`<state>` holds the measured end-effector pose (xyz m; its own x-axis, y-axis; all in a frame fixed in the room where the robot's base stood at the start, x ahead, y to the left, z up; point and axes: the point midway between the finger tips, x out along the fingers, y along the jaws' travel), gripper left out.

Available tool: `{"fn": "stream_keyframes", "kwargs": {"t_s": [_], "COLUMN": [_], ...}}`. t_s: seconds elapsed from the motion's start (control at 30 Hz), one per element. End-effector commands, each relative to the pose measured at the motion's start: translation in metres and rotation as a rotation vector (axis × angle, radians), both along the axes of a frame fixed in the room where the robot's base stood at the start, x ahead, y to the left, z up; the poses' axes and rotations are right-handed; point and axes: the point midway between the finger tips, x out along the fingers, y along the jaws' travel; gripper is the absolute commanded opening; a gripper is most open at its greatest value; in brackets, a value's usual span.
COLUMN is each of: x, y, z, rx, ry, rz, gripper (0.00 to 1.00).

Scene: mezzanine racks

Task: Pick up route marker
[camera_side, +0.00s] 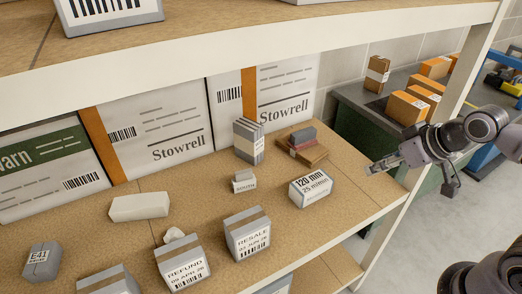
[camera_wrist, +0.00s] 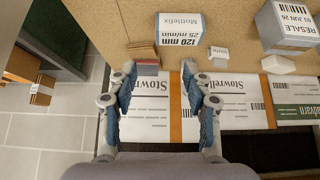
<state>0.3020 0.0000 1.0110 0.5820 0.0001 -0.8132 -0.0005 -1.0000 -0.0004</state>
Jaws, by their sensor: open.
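No object is plainly labelled as the route marker. Two small candidates show: a small pale block with a short printed word (camera_side: 244,182), and a grey block marked E41 (camera_side: 41,262) at the front left of the shelf. The pale block stands mid-shelf, left of the 120 mm box; it also shows in the wrist view (camera_wrist: 220,53), right of my gripper. My gripper (camera_side: 375,167) is at the right edge of the shelf, fingers pointing left. In the wrist view its fingers (camera_wrist: 158,68) are apart with nothing held.
The 120 mm box (camera_side: 311,187), a stack of flat items (camera_side: 303,145) and a grey upright bundle (camera_side: 248,141) stand nearby. RESALE (camera_side: 247,234) and REFUND (camera_side: 183,263) boxes are in front. An upper shelf (camera_side: 250,45) overhangs; a white post (camera_side: 386,240) bounds the right.

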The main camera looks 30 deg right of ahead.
Motion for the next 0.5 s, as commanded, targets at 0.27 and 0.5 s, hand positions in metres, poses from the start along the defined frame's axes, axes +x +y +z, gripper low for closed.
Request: {"fn": "stream_keyframes", "kwargs": {"t_s": [0.27,0.5], "x": [0.0001,0.0086], "y": [-0.0001,0.0039], "z": [-0.0001,0.0052], "rx": [0.000,0.011], "ry": [0.000,0.003], "rz": [0.000,-0.003], "gripper": [0.50,0.50]}}
